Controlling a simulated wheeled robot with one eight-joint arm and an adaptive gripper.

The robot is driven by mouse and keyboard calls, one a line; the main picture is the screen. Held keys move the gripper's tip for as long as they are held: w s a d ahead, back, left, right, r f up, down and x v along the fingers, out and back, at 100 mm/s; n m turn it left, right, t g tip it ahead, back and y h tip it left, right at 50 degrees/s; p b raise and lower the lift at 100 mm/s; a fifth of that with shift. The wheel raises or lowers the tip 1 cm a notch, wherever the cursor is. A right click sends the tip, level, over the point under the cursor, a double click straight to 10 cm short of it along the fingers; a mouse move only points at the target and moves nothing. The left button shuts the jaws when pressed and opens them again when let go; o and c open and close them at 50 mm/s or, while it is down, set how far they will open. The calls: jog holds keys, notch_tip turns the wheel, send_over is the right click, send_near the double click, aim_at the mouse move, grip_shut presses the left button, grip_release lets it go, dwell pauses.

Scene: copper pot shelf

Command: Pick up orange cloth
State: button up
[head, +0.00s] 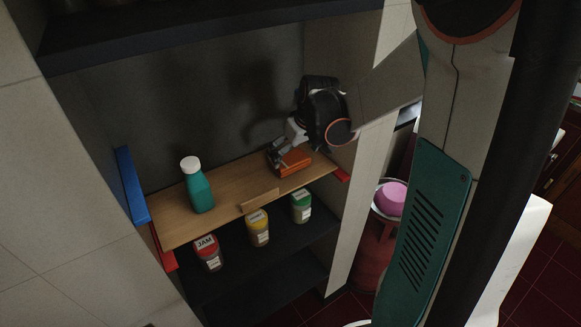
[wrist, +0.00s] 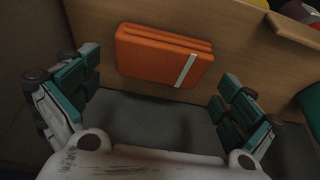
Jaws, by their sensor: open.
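The orange cloth (head: 289,161) is a folded block lying on the right part of the wooden shelf board (head: 168,218). In the wrist view the orange cloth (wrist: 163,55) shows a pale stripe near its right end. My gripper (head: 279,151) is over the shelf at the cloth, reaching in from the right. In the wrist view my gripper (wrist: 152,96) is open, with one finger on each side of the picture and the cloth beyond and between them. Nothing is held. I cannot tell from the head view whether a finger touches the cloth.
A teal bottle with a white cap (head: 197,186) stands left on the board. Red (head: 208,253), yellow (head: 257,228) and green (head: 301,206) jars stand on the dark shelf below. The cabinet's right side wall (head: 350,200) is close to my arm. The board's middle is clear.

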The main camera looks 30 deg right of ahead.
aim_at(292, 159)
jog(key=shift+b+x, duration=0.5)
jog(key=shift+x, duration=0.7)
jog(key=shift+r, duration=0.1)
jog(key=c, duration=0.8)
jog(key=shift+r, duration=0.1)
notch_tip(292, 159, up, 10)
jog(key=p, duration=0.3)
